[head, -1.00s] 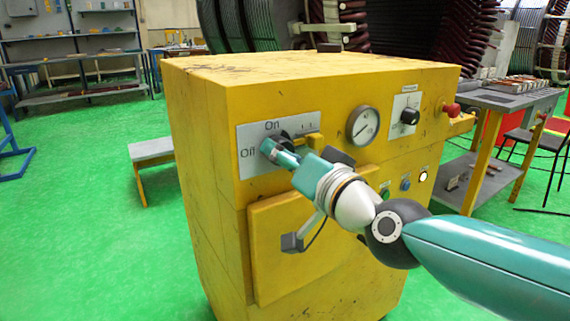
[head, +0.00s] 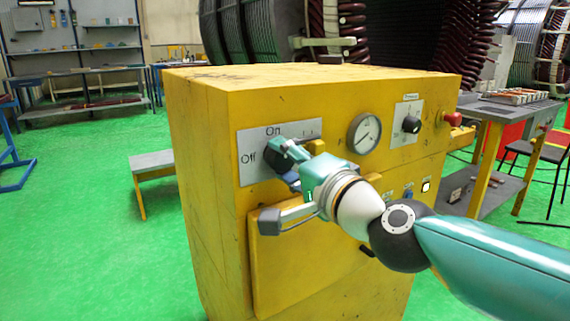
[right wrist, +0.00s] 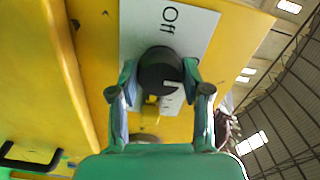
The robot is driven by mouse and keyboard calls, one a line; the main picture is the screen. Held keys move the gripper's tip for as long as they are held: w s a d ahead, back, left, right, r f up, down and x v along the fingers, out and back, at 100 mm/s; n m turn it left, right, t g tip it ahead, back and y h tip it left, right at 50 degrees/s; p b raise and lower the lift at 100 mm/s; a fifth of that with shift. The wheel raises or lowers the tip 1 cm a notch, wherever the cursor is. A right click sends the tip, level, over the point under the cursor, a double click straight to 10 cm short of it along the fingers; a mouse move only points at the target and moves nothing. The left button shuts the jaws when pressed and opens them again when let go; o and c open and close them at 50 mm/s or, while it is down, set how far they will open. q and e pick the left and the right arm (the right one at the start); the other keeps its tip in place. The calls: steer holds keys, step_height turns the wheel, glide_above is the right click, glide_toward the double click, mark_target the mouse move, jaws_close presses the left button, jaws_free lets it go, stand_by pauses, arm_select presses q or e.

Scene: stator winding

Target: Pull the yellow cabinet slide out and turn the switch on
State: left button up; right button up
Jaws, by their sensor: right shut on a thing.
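The yellow cabinet (head: 210,150) stands in the middle of the head view. Its grey plate (head: 247,137) reads Off and On. The black switch knob (head: 276,158) on the plate is partly hidden by my right gripper (head: 288,163). In the right wrist view the two fingers of my right gripper (right wrist: 160,90) are on either side of the knob (right wrist: 158,68), shut on it. The small yellow slide (right wrist: 150,108) is just below the knob, mostly hidden. My left gripper is not in view.
The cabinet front also has a round gauge (head: 364,133), a second black knob (head: 411,124), a red button (head: 453,119) and a lower door (head: 290,265). A grey bench (head: 160,160) stands left and a side table (head: 505,115) right. Green floor is clear at left.

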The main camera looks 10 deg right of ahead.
steer(key=shift+f, duration=0.15)
steer(key=o, duration=1.2)
steer(key=shift+d, duration=0.1)
steer(key=shift+c, duration=0.2)
steer(key=shift+s, duration=0.1)
steer(key=shift+s+d, duration=0.1)
steer(key=shift+s, duration=0.1)
steer(key=v, duration=1.1)
steer(key=shift+s, duration=0.2)
